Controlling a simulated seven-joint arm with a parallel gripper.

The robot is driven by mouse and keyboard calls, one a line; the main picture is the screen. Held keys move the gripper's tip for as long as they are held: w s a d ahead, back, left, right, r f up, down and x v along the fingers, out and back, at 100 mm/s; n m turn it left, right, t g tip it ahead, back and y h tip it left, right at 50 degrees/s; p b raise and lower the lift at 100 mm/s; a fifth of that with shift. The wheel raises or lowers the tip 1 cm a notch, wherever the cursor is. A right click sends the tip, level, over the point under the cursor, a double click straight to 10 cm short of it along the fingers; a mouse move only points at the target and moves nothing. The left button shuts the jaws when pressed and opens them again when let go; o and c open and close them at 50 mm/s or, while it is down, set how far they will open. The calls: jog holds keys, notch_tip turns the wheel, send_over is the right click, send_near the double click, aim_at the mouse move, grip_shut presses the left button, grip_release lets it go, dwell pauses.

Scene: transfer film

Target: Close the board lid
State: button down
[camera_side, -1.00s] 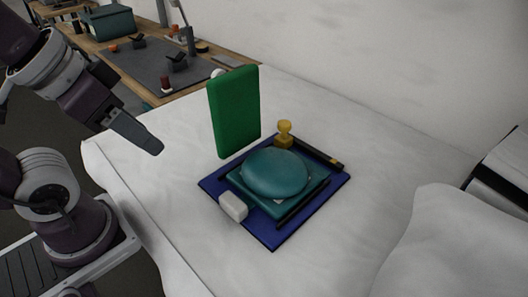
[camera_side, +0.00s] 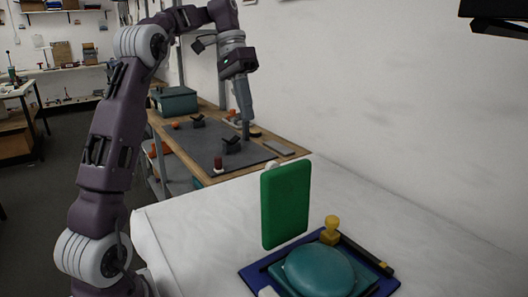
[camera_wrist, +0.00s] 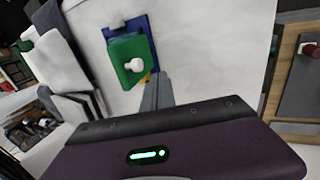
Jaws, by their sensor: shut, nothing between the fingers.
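The green lid (camera_side: 286,205) stands upright at the left back edge of the blue board (camera_side: 256,278) in the side view. A white knob (camera_wrist: 134,65) shows on the lid's outer face in the wrist view, where the lid (camera_wrist: 122,47) covers part of the board (camera_wrist: 152,40). A teal dome (camera_side: 318,270) lies on the board. My gripper (camera_side: 246,136) is shut and empty, pointing down, high up and apart from the lid. In the wrist view its fingers (camera_wrist: 160,75) overlap the board's near side.
A yellow stamp-like piece (camera_side: 330,231) stands at the board's back edge, beside a dark bar (camera_side: 368,252). A white block (camera_side: 267,292) is at the front, partly cut off. The white-covered surface around the board is clear. A workbench (camera_side: 285,157) with small items stands behind.

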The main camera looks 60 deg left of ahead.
aim_at(288, 167)
jog(key=d+f, duration=0.7)
jog(key=f, duration=0.1)
jog(key=shift+d, duration=0.15)
jog(key=d+y, duration=0.1)
jog(key=d, duration=0.1)
jog(key=d+r+y, duration=0.1)
jog(key=d+y, duration=0.1)
jog(key=d, duration=0.1)
jog(key=d+r+y, duration=0.1)
jog(key=d, duration=0.2)
jog(key=shift+d+y, duration=0.25)
jog(key=shift+y, duration=0.05)
jog(key=d+f+y, duration=0.2)
jog(key=d+f, duration=0.5)
jog(key=d, duration=0.3)
jog(key=d+f+y, duration=0.3)
jog(key=d+f, duration=0.3)
jog(key=d, duration=0.4)
jog(key=shift+d+f, duration=0.35)
jog(key=shift+f, duration=0.05)
